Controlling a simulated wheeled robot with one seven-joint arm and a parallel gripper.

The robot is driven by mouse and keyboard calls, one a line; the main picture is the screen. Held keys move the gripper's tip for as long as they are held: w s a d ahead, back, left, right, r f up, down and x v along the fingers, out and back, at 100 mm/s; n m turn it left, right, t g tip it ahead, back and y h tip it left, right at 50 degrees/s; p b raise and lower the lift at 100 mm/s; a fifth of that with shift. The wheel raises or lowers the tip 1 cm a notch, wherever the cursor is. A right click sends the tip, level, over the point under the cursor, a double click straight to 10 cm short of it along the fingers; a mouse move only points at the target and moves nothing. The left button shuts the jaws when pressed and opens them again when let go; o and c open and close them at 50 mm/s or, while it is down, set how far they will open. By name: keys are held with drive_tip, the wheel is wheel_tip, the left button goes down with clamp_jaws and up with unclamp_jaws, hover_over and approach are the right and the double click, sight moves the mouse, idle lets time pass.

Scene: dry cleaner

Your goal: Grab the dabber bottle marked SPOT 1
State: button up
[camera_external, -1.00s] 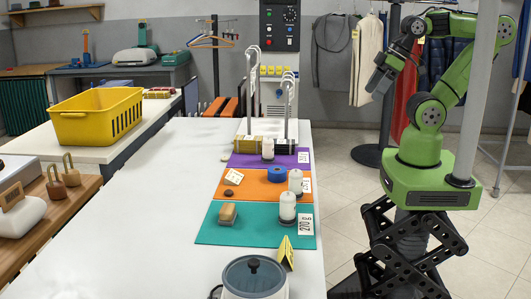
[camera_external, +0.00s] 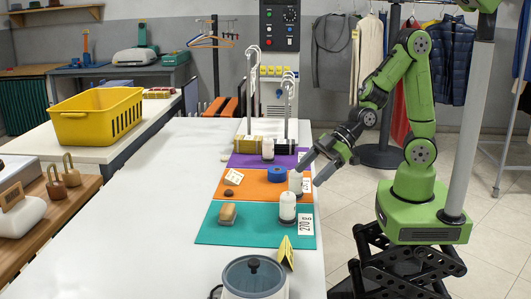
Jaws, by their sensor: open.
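Three white bottles stand upright on coloured mats on the white table: one on the teal mat (camera_external: 288,208), one on the orange mat (camera_external: 295,183) and one on the purple mat (camera_external: 267,149). Any SPOT 1 marking is too small to read, so I cannot tell which bottle bears it. My gripper (camera_external: 312,170) is open and tilted down toward the left, at the table's right edge beside the orange mat's bottle. One finger overlaps the area just above that bottle in the picture. I cannot tell whether they touch.
The teal mat (camera_external: 250,233) also holds a wood-handled brush (camera_external: 228,213). A blue roll (camera_external: 278,174) lies left of the middle bottle. Metal hook stands (camera_external: 249,100) rise at the back. A grey-lidded pot (camera_external: 254,277) stands in front. The table's left side is clear.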

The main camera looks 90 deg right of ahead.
sight(281, 206)
drive_tip(key=a+f, duration=0.1)
drive_tip(key=w+a+f+y+b, duration=0.1)
drive_tip(key=a+f+t+y+b, duration=0.1)
drive_tip(key=a+f, duration=0.1)
drive_tip(key=shift+w+f, duration=0.1)
drive_tip(key=shift+w, duration=0.3)
drive_tip(key=shift+w+a+r+t+y, duration=0.2)
drive_tip(key=shift+t+y, duration=0.1)
drive_tip(key=shift+y, duration=0.1)
drive_tip(key=shift+w+a+r+p, duration=0.15)
drive_tip(key=shift+a+r+p, duration=0.3)
drive_tip(key=shift+p, duration=0.65)
drive_tip(key=shift+w+a+f+p, duration=0.25)
drive_tip(key=shift+w+p, duration=0.25)
drive_tip(key=shift+p, duration=0.55)
drive_tip(key=shift+w+f+p, duration=0.15)
drive_tip(key=shift+f+p, duration=0.15)
drive_tip(key=shift+p, duration=0.1)
drive_tip(key=p+x, duration=0.1)
drive_tip(key=x, duration=0.4)
drive_tip(key=shift+w+f, duration=0.15)
drive_tip(key=c, duration=1.1)
